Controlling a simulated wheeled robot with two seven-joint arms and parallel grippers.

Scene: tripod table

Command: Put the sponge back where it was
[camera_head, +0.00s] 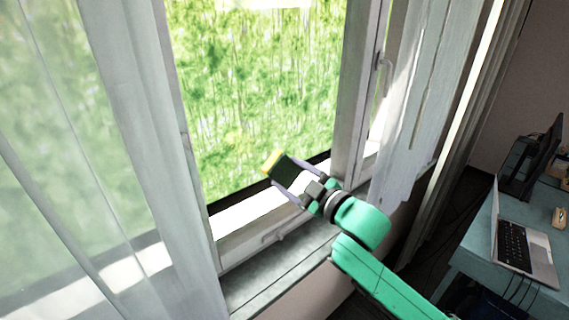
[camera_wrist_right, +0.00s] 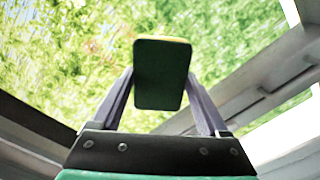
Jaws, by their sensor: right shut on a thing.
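The sponge (camera_head: 284,169) is a small block with a dark green face and a yellow side. My right gripper (camera_head: 281,174) is shut on it and holds it up in front of the window opening, above the sill. In the right wrist view the sponge (camera_wrist_right: 162,75) sits between the two fingers of my right gripper (camera_wrist_right: 160,88), its dark green face toward the camera and a thin yellow edge on top. My left gripper is not in view.
The window frame (camera_head: 192,190) and inner sill (camera_head: 262,283) surround the opening. Sheer curtains hang at left (camera_head: 150,130) and right (camera_head: 405,110). At far right a teal desk (camera_head: 478,245) bears a laptop (camera_head: 520,245) and a monitor (camera_head: 533,165).

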